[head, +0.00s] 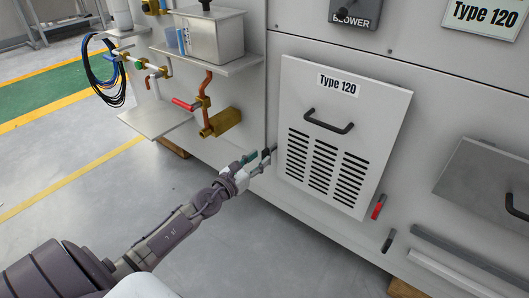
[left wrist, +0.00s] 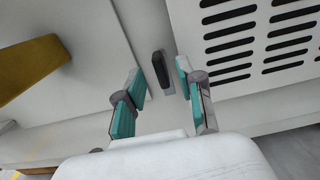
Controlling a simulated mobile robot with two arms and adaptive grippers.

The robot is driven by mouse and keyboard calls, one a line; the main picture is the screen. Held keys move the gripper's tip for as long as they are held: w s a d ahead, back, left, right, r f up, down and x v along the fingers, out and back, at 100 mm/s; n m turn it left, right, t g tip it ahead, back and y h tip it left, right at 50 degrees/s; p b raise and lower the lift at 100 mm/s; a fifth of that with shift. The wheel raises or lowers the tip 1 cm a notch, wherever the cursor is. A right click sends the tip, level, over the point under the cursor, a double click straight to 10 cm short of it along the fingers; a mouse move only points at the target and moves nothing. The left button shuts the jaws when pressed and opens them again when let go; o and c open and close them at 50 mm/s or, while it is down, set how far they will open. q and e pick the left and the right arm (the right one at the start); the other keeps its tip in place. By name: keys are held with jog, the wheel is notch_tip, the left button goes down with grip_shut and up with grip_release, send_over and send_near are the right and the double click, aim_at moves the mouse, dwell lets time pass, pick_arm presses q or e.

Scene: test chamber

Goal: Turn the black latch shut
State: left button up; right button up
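The black latch (left wrist: 160,70) is a small dark bar on a light plate, beside the left edge of the vented Type 120 panel (head: 340,93). In the head view the latch (head: 274,149) is small and partly hidden by my gripper. My left gripper (head: 262,158) is at the latch. In the left wrist view the teal-padded fingers of my left gripper (left wrist: 162,76) are apart, one on each side of the latch, with visible gaps. I cannot tell whether the fingertips reach past its face. My right gripper is not in view.
The panel has a black handle (head: 329,122) and slots. A red latch (head: 378,207) and another black latch (head: 388,241) are at its lower right. A brass block (head: 222,122) and red-handled valve (head: 187,104) stick out on the left. The floor before the cabinet is clear.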

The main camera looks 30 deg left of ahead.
aim_at(262, 156)
pick_arm(q)
jog(key=shift+w+d, duration=0.15)
jog(key=shift+w, duration=1.55)
grip_shut()
